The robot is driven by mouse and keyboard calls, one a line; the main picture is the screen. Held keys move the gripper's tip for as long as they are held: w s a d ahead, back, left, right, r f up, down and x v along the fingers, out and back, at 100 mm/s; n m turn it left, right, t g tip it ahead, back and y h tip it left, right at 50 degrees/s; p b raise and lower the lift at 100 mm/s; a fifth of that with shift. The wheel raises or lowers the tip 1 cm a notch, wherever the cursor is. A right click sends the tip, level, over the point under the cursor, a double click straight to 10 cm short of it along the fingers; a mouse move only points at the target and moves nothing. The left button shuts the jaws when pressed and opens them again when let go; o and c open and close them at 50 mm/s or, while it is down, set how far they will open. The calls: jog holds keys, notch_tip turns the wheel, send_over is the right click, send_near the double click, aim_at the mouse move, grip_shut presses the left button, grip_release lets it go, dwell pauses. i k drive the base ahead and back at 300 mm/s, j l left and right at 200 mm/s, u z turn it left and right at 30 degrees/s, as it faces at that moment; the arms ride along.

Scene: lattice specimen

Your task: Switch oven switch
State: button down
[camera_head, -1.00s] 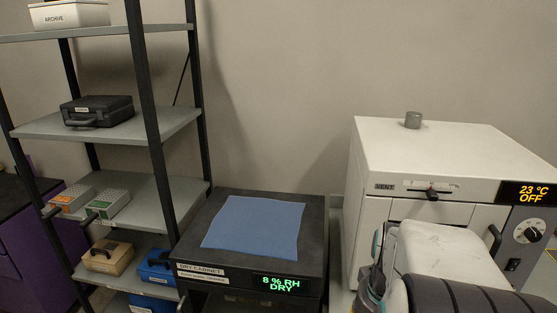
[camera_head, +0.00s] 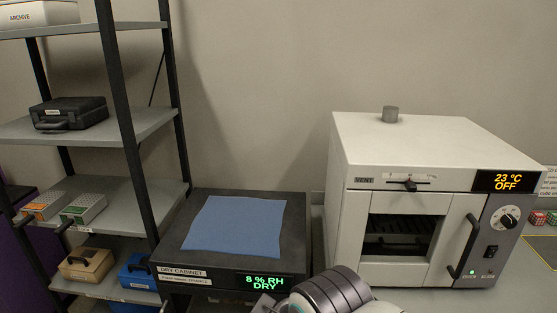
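The white oven (camera_head: 400,150) stands on a grey bench at the right. Its control panel carries a small black rocker switch (camera_head: 491,251) below a round dial (camera_head: 510,217). The display (camera_head: 507,181) reads 23 °C OFF. A small green light (camera_head: 472,272) glows low on the panel. The switch's rocker position is too small to tell. The oven door (camera_head: 405,235) has a dark window with racks inside and a curved black handle. Part of my arm shows at the bottom centre, left of the oven; my gripper's fingers do not show.
A dry cabinet (camera_head: 172,250) with a blue mat (camera_head: 240,222) on top stands left of the oven. A shelf rack (camera_head: 120,130) with cases and boxes is at the left. Small coloured cubes (camera_head: 538,218) lie right of the oven. The panel front is unobstructed.

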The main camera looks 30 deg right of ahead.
aim_at(492, 252)
jog(key=z, duration=1.7)
